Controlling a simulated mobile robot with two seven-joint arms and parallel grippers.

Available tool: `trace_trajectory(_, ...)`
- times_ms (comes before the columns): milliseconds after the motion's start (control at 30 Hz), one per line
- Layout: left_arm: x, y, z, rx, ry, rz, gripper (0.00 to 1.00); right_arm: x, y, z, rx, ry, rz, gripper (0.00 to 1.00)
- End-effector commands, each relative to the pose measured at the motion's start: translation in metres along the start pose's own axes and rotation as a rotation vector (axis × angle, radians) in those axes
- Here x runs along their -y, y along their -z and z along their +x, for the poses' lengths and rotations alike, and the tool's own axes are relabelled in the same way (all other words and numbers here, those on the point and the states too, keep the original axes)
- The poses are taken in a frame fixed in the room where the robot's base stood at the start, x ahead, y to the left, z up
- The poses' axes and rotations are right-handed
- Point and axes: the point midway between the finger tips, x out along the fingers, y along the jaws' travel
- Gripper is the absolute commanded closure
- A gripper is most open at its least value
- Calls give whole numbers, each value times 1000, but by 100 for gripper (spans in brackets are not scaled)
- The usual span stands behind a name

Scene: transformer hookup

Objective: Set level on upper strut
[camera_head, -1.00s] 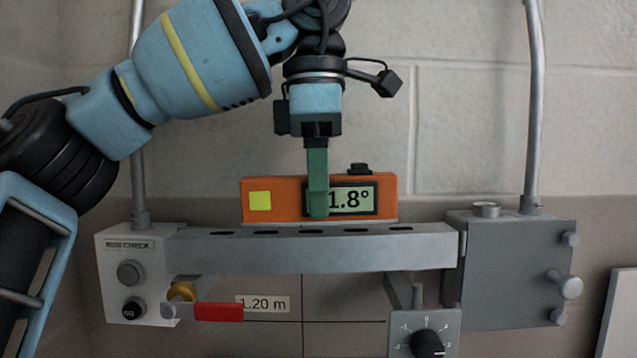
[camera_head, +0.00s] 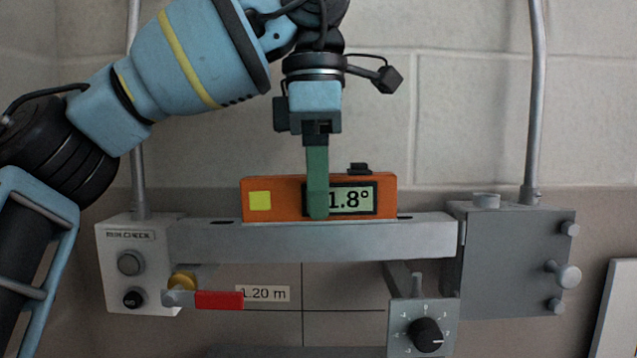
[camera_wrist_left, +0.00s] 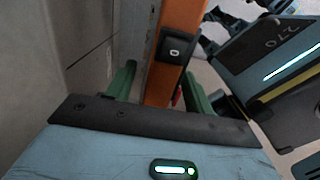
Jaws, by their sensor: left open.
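The orange level (camera_head: 280,208) has a yellow square and a display whose visible part reads 1.8°. It appears upright on the top of the grey upper strut (camera_head: 310,243), its lower edge meeting the strut's top face. My left gripper (camera_head: 318,210) comes down from above at the level's middle, and its green finger covers part of the display edge. In the left wrist view, the green fingers stand open on either side of the level (camera_wrist_left: 165,80), which has a black button. Whether either finger touches it is unclear. My right gripper is not in view.
A white check box (camera_head: 140,270) is at the strut's left end and a grey box (camera_head: 510,262) at its right. A red-handled lever (camera_head: 218,300) and a dial box (camera_head: 423,328) hang below. Vertical pipes rise at both sides.

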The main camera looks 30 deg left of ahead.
Motion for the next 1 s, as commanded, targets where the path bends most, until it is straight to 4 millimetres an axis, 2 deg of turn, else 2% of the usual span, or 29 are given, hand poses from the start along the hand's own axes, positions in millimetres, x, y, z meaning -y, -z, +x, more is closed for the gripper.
trace_trajectory(167,0,0,-4,-1,-1,-1,48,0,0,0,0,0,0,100)
trace_trajectory(633,1,0,-54,1,-5,-4,48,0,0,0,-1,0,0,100)
trace_trajectory(1000,0,-1,-73,-3,1,0,48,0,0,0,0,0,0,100)
